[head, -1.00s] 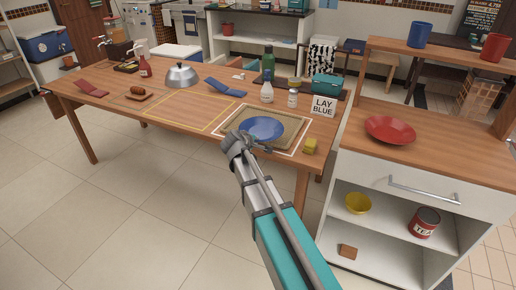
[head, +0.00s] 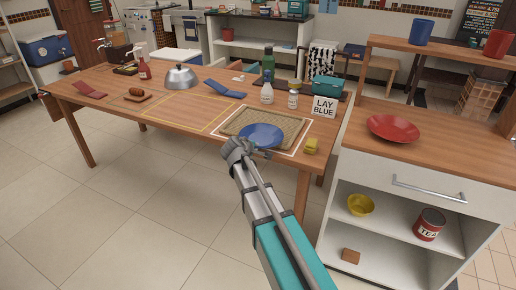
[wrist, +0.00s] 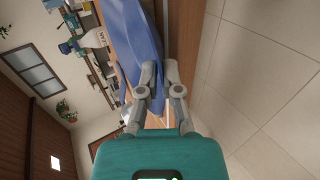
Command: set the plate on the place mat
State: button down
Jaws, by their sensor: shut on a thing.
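The blue plate (head: 262,136) is at the right end of the wooden table, over the near edge of the tan place mat (head: 283,118). My gripper (head: 240,149) is shut on the plate's near left rim. In the wrist view my fingers (wrist: 160,70) pinch the rim of the blue plate (wrist: 130,38), which fills the upper middle. I cannot tell whether the plate touches the mat or hangs just above it. The plate hides the mat's near part. A red plate (head: 393,129) rests on the side counter.
A white outline frames the mat. A yellow sponge (head: 311,146) sits to the right. The yellow-outlined area (head: 195,108) is clear.

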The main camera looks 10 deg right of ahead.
jog(key=shift+f, duration=0.15)
jog(key=c, duration=0.8)
grip_release()
jog(key=shift+r, duration=0.25)
jog(key=p+v, duration=0.6)
jog(key=v, duration=0.6)
jog(key=shift+s+d, duration=0.1)
jog(key=s+d+f+m+g+y, duration=0.3)
jog(key=s+f+m+g, duration=0.1)
jog(key=s, duration=0.6)
jog(key=s+d+f+m+g+y, duration=0.4)
jog(key=s+f+m+g, duration=0.1)
jog(key=s, duration=0.5)
jog(key=shift+s+m+g, duration=0.25)
jog(key=shift+m+g, duration=0.05)
jog(key=shift+m, duration=0.6)
